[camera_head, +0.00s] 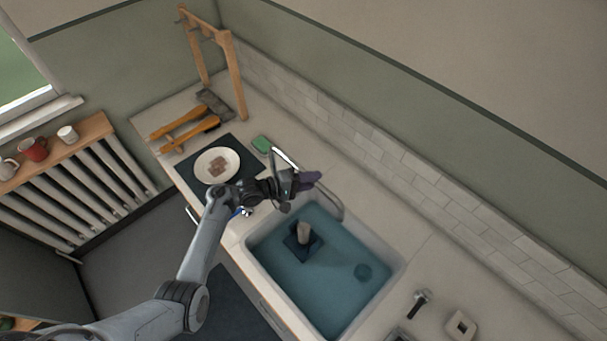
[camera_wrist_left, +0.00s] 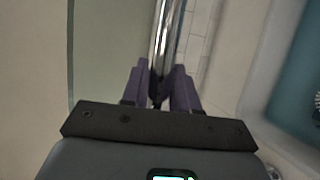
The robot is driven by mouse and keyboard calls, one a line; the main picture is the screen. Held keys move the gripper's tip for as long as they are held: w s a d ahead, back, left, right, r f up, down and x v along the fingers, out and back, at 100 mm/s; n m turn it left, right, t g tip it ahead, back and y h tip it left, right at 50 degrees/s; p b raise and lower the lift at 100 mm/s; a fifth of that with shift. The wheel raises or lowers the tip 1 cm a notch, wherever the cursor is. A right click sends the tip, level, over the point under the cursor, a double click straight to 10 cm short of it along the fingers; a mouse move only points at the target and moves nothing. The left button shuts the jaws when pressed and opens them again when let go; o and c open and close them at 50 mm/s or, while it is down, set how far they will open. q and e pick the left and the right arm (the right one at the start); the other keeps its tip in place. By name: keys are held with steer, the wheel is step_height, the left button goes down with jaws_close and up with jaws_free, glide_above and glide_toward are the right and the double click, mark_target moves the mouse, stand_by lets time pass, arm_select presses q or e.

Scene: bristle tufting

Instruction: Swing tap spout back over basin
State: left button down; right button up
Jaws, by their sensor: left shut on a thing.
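The tap spout (camera_head: 288,158) is a shiny metal tube rising at the back edge of the basin. In the head view part of it is hidden behind my left gripper. My left gripper (camera_head: 308,180), with purple fingers, is at the spout beside the basin's far left corner. In the left wrist view the spout (camera_wrist_left: 164,40) runs down between the purple fingers (camera_wrist_left: 160,88), which are shut on it. The basin (camera_head: 335,290) is blue inside, with a dark block and a pale cylinder (camera_head: 303,232) in it. My right gripper is not in view.
A tiled wall (camera_head: 400,160) runs behind. A dark-handled tool (camera_head: 417,303) lies on the right counter.

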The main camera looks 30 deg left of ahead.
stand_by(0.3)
arm_select(q)
steer(key=c, duration=1.3)
jaws_free()
steer(key=o, duration=0.3)
steer(key=shift+s+f, duration=0.1)
steer(key=shift+s, duration=0.1)
steer(key=shift+o, duration=0.2)
steer(key=shift+w, duration=0.1)
